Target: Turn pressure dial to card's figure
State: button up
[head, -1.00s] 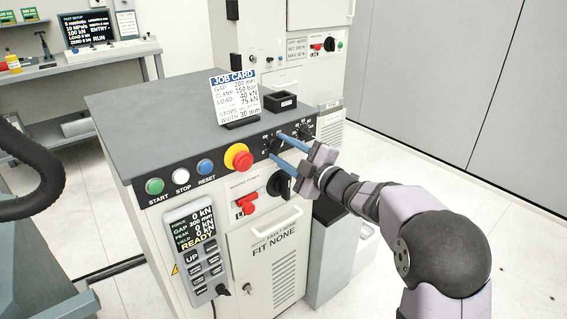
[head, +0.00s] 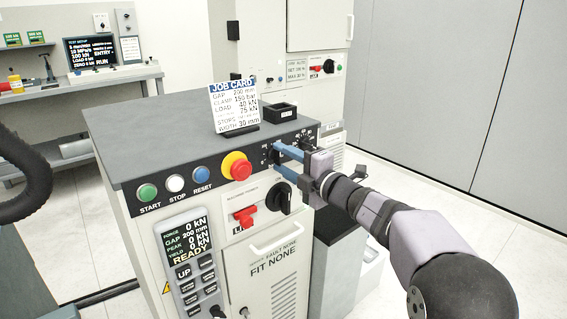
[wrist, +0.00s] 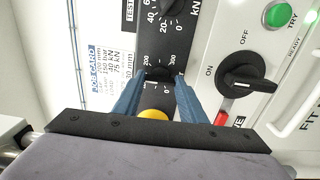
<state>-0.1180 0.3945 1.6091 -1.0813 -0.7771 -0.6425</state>
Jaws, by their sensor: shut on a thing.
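The pressure dial (wrist: 160,74) is a black knob on the dark panel strip, with 0, 100, 200 and 300 visible around it in the wrist view. My gripper (wrist: 163,80) has its two blue fingers on either side of this dial, shut on it. In the head view my gripper (head: 275,158) reaches the panel from the right, and its fingers mostly hide the dial. Its pointer setting cannot be read. The job card (head: 234,106) stands on the cabinet top and reads clamp 150 bar, gap 200 mm, load 40 kN. The card also shows in the wrist view (wrist: 105,62).
A second dial (wrist: 174,10), marked in kN, sits beside the held one. A red emergency button on yellow (head: 240,166) is to the left on the strip. A black rotary switch (head: 283,195) and a red lever (head: 244,217) lie below. A small black tray (head: 282,113) is on top.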

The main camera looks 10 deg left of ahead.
jog(key=o, duration=1.1)
jog(key=shift+c, duration=0.2)
jog(key=shift+s+d, duration=0.1)
jog(key=v, duration=0.7)
